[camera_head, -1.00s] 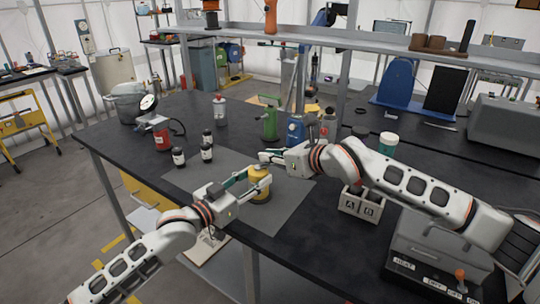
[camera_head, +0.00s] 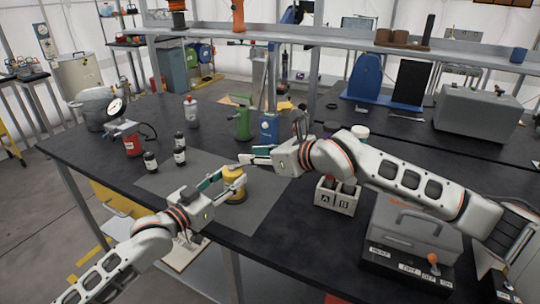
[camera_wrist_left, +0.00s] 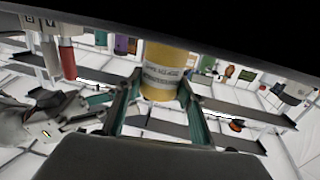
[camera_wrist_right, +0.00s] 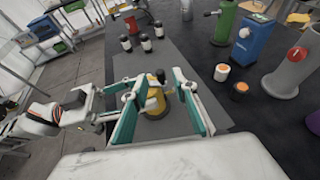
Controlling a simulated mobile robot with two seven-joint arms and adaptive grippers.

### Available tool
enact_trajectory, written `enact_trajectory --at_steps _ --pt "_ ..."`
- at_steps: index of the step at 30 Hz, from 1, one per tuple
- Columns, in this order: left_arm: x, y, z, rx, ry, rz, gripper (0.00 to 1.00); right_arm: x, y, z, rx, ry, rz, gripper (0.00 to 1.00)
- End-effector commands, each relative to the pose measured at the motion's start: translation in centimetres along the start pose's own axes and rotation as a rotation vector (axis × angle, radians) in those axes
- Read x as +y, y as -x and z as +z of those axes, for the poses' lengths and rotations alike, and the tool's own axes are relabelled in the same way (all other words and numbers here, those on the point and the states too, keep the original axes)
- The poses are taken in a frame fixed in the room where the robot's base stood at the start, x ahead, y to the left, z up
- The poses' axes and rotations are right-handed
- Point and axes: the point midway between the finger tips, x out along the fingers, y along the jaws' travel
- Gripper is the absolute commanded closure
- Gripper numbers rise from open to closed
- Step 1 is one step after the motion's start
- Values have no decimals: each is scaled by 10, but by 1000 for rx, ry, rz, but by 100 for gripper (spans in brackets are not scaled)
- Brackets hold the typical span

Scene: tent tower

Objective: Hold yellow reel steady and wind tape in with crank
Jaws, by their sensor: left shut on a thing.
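The yellow reel (camera_head: 234,187) stands on a grey mat (camera_head: 272,188) on the black workbench. My left gripper (camera_head: 221,181) is shut on the reel's side; in the left wrist view its fingers flank the yellow reel body (camera_wrist_left: 163,72), which bears a label. My right gripper (camera_head: 246,158) is above the reel, its fingers apart. In the right wrist view the reel (camera_wrist_right: 154,104) shows between these fingers, with a dark knob (camera_wrist_right: 161,76), apparently the crank's, near its top. No contact with the knob can be made out. The tape cannot be made out.
A green pump-like device (camera_head: 243,122) and a blue unit (camera_head: 268,128) stand behind. A crate marked A and B (camera_head: 336,197) and a grey machine (camera_head: 415,240) are at the right.

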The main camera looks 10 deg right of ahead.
Motion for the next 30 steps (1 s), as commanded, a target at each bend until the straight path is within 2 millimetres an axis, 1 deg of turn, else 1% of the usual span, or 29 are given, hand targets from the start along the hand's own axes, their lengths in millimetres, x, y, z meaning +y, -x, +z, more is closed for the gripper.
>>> enact_trajectory --at_steps 1,6,9,12,17,25,28,30 --pt "0 0 0 0 0 0 97 0 12 -1 1 1 -1 72" --pt "0 0 0 0 0 0 97 0 44 -1 1 2 -1 72" --pt "0 0 0 0 0 0 97 0 58 -1 1 2 -1 72" --pt "0 0 0 0 0 0 97 0 68 -1 1 1 0 72" --pt "0 0 0 0 0 0 97 1 73 -1 2 1 1 72" --pt "0 0 0 0 0 0 97 1 73 -1 2 1 0 72" --pt "0 0 0 0 0 0 97 -4 71 0 15 5 -3 72" --pt "0 0 0 0 0 0 97 -10 66 0 39 18 -6 72"
